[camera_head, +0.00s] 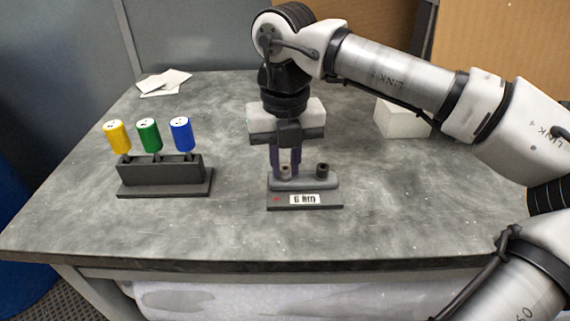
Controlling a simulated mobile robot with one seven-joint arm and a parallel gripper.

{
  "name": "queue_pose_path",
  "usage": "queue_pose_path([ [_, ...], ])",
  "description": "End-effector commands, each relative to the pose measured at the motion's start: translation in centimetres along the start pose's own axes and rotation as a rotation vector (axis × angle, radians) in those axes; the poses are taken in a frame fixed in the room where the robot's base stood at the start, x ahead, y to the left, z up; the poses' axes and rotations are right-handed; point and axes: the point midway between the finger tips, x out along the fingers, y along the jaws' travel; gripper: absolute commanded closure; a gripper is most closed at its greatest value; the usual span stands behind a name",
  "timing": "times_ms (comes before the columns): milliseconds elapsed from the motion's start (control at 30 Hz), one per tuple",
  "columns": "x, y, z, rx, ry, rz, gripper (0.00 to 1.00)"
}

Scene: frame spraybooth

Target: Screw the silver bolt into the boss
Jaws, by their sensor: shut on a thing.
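A dark grey fixture (278,205) with a "6 Nm" label stands on the table near the middle. On its raised bar (303,184), a dark round boss (322,170) stands at the right with an open top. My gripper (286,170) points straight down over the left end of the bar. Its two dark fingers are shut on a small silver bolt (286,168), which shows only partly between them. The fingers hide the spot under the bolt, so I cannot tell how deep it sits there.
A dark rack (162,173) at the left holds yellow (116,135), green (148,133) and blue (181,133) handled tools. White papers (163,82) lie at the back left. A white block (403,119) stands behind my arm. The front of the table (200,235) is clear.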

Motion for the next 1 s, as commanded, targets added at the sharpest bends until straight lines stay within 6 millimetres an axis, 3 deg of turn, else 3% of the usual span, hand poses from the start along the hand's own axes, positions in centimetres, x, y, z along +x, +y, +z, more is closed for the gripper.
queue_pose_path([
  [133, 0.11, -0.05, 0.00, 0.112, 0.000, -0.002, 0.99],
  [467, 0.10, -0.04, 0.00, 0.145, 0.000, 0.000, 0.99],
  [733, 0.24, -0.09, -0.02, 0.466, 0.000, -0.003, 0.99],
  [1000, 0.03, -0.05, -0.01, 0.522, 0.001, 0.000, 0.99],
])
